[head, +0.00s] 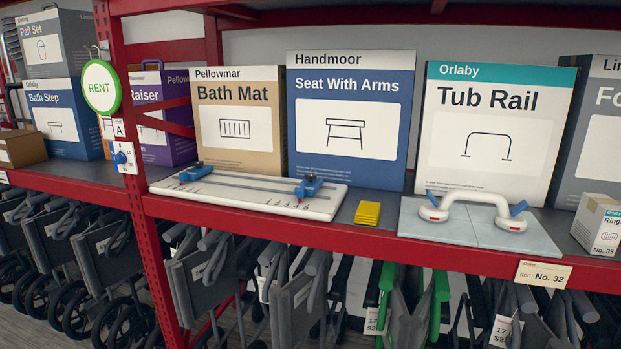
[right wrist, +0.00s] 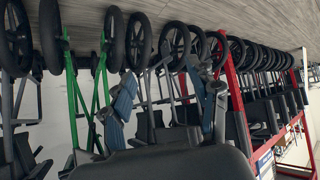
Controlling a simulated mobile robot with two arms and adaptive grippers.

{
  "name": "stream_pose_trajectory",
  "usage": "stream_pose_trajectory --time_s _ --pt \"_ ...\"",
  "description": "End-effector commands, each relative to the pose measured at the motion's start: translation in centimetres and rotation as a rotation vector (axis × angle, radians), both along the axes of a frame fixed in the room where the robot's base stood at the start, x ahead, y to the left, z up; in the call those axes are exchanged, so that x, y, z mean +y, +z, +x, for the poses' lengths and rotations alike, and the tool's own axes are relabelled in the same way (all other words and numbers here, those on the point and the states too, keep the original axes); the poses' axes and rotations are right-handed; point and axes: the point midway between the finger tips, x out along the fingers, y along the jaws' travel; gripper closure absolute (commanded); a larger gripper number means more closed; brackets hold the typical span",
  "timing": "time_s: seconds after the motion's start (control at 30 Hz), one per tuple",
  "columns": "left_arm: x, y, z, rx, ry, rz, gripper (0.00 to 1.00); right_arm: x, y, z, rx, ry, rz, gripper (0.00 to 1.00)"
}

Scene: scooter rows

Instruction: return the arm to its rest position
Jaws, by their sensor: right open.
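My right gripper (right wrist: 166,88) shows in the right wrist view, with its two blue-grey fingers spread apart and nothing between them. The dark gripper body fills the bottom middle of that view. The view is turned over, with the floor at the top. Behind the fingers stand folded wheeled frames, some distance off as far as I can tell. Neither of my arms nor grippers shows in the head view. My left gripper is in no view.
A red shelf (head: 330,235) carries boxes, a white board with blue clamps (head: 250,192), a yellow block (head: 368,213) and a white handle (head: 475,212) on a tiled panel. Folded wheeled frames (head: 205,270) crowd below. Grey floor (right wrist: 190,12) is clear beyond the wheels.

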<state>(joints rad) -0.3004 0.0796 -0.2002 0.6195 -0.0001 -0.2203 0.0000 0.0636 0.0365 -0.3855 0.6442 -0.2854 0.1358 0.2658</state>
Motion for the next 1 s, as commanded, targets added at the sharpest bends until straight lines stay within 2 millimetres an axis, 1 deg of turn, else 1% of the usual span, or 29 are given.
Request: stream_pose_trajectory --time_s 0.03,0.07,0.1,0.17,0.2,0.27,0.3,0.4,0.5,0.6,0.67,1.0 --pt "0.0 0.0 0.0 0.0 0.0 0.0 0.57 -1.6 -2.2 -3.5 0.075 -0.033 -0.025 0.4" --pt "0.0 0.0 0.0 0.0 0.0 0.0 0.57 -2.4 -3.2 -5.4 0.117 -0.05 -0.04 0.4" --pt "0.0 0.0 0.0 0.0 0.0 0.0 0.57 -3.5 -4.5 -8.0 0.172 -0.073 -0.059 0.4" --pt "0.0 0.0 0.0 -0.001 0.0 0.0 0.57 -5.1 -6.3 -11.9 0.254 -0.102 -0.087 0.4" --pt "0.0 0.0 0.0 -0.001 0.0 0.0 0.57 -6.1 -7.3 -14.7 0.311 -0.122 -0.104 0.4" --pt "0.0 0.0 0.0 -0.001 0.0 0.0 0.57 -7.5 -8.5 -18.7 0.391 -0.147 -0.129 0.4" --pt "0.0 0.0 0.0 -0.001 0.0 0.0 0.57 -8.4 -9.2 -21.3 0.442 -0.161 -0.144 0.4" --pt "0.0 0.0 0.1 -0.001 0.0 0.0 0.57 -10.0 -10.3 -27.0 0.554 -0.189 -0.172 0.4" --pt "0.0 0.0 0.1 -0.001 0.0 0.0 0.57 -11.1 -10.8 -31.2 0.636 -0.207 -0.19 0.4" --pt "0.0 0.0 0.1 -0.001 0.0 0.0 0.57 -11.7 -10.9 -33.5 0.683 -0.218 -0.199 0.4" --pt "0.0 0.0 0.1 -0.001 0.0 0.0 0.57 -11.9 -11.0 -34.3 0.697 -0.22 -0.202 0.4" --pt "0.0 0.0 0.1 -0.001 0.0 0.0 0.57 -11.9 -11.0 -34.4 0.7 -0.221 -0.203 0.4"
